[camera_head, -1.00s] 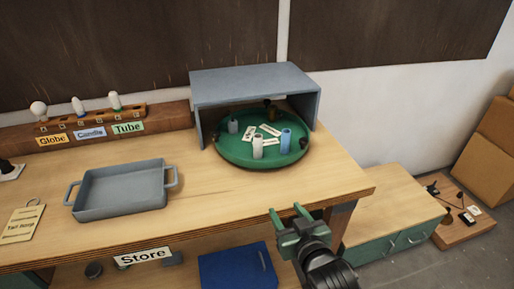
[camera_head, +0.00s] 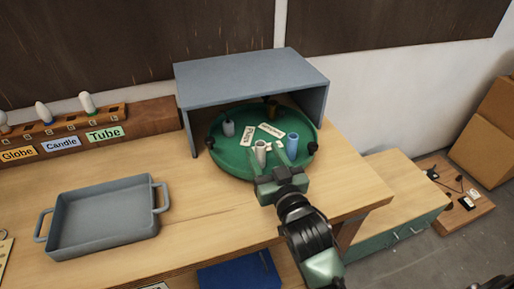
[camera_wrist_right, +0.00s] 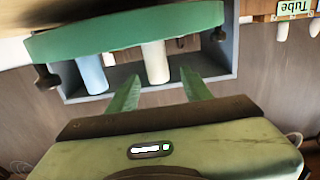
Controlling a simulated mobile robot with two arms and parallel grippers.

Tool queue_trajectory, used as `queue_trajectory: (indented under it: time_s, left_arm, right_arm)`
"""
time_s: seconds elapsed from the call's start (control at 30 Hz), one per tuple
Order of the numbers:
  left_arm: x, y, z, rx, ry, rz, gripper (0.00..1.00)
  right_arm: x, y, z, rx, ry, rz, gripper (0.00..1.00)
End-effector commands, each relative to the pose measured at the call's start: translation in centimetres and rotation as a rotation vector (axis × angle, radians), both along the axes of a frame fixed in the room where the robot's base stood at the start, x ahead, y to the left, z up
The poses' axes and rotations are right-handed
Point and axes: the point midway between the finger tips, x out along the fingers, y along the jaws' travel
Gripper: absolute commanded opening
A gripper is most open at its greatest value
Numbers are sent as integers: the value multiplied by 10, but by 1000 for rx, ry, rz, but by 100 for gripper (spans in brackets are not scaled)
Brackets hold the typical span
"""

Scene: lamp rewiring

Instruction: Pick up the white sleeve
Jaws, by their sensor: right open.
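The white sleeve (camera_head: 260,152) stands upright near the front of the green round tray (camera_head: 228,160), under the grey shelf-like hood. My right gripper (camera_head: 267,158) is at the tray's front edge, open, its green fingers pointing toward the sleeve. In the right wrist view the sleeve (camera_wrist_right: 155,62) shows beyond and roughly between the open fingers (camera_wrist_right: 160,90), with nothing held. Whether a finger touches it I cannot tell. A blue sleeve (camera_head: 292,146) stands just right of it. My left gripper is not in view.
The grey hood (camera_head: 250,72) covers the tray from above and at the sides. A grey cylinder (camera_head: 228,128) and small label cards (camera_head: 270,130) are on the tray. A grey handled pan (camera_head: 105,215) sits at left; bare bench lies between.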

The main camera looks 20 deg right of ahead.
Motion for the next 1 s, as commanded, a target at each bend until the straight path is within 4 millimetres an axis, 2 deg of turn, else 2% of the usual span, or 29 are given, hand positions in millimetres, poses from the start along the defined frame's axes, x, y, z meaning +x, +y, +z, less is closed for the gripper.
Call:
queue_trajectory:
  time_s: [0.2,0.3,0.5,0.73,0.77,0.93,1.0]
  left_arm:
    - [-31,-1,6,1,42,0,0]
    - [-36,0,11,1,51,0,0]
    - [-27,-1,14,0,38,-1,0]
    - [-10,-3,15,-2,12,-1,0]
    - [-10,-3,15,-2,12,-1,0]
    - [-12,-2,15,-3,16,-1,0]
    - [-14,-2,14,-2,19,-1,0]
  right_arm:
    - [27,0,1,0,0,0,50]
    - [43,0,-1,-1,1,-1,50]
    - [64,1,-4,0,1,0,50]
    - [66,1,-5,0,2,0,50]
    - [66,1,-5,0,2,0,47]
    - [66,1,-5,0,2,0,0]
    - [66,1,-5,0,2,0,0]
